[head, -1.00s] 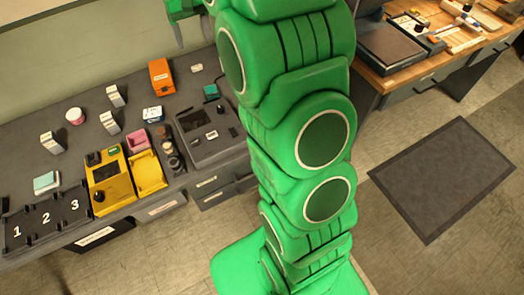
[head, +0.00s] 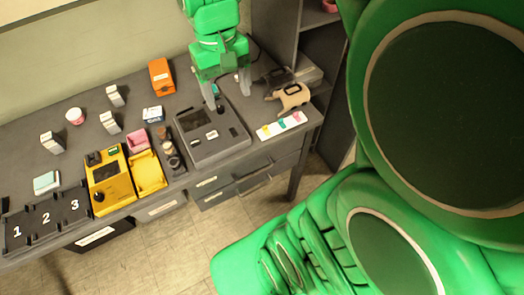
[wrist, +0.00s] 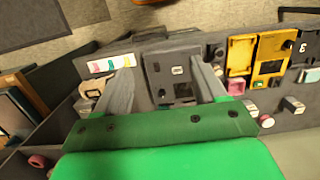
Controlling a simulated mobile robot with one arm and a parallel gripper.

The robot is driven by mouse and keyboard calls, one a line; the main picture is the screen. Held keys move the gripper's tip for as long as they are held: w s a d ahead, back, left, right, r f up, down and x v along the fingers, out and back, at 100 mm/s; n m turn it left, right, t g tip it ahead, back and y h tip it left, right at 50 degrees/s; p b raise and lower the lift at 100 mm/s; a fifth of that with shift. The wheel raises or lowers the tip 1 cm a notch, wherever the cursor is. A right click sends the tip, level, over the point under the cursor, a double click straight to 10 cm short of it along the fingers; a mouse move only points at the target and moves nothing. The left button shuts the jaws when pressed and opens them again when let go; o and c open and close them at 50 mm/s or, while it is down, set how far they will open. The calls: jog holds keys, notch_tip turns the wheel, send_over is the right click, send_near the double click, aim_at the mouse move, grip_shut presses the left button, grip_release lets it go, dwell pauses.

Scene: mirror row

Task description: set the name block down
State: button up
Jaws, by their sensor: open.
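My gripper (head: 229,98) is open, with its two grey fingers wide apart. It hangs at the back edge of a dark grey tray-like unit (head: 232,146) on the bench. In the wrist view my gripper (wrist: 165,80) is over this unit (wrist: 155,62), and I see nothing held between the fingers. A small dark block with a white label (head: 212,134) lies on the unit; a labelled piece also shows in the wrist view (wrist: 177,70). I cannot read the labels, so I cannot tell for certain which piece is the name block.
A yellow machine (head: 108,182), an orange box (head: 161,75) and several small cartons stand to the left. A tan tool (head: 290,96) and a colour-striped card (head: 281,126) lie to the right. A dark shelf unit (head: 325,110) adjoins the bench's right end.

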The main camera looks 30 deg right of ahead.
jog(key=s+f, duration=0.3)
jog(key=s, duration=1.1)
jog(key=shift+s+f, duration=0.2)
jog(key=shift+s, duration=0.2)
jog(key=shift+a, duration=0.1)
